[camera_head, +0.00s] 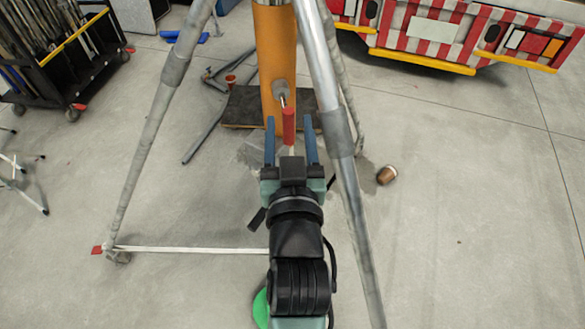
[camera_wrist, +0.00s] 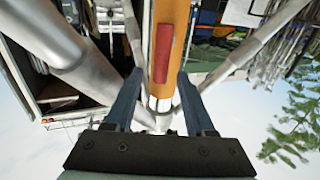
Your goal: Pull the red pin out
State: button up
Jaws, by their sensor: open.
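The red pin (camera_head: 289,126) is a short red cylinder in front of the orange column (camera_head: 275,40). A grey metal fitting (camera_head: 281,90) shows on the column just above it. My gripper (camera_head: 290,121) is open, with its two blue fingers on either side of the pin in the head view. I see no contact between fingers and pin. How deep the pin sits between the fingers cannot be told.
Grey metal legs (camera_head: 325,70) stand close on both sides of my arm, the right one very near. A white strap (camera_head: 190,250) runs low across the floor at left. A brown cup (camera_head: 386,175) lies at right. A red-and-white striped vehicle (camera_head: 440,30) stands behind.

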jog(key=s+b, duration=0.1)
jog(key=s, duration=0.9)
jog(key=shift+s+d, duration=0.2)
jog(key=shift+d, duration=0.05)
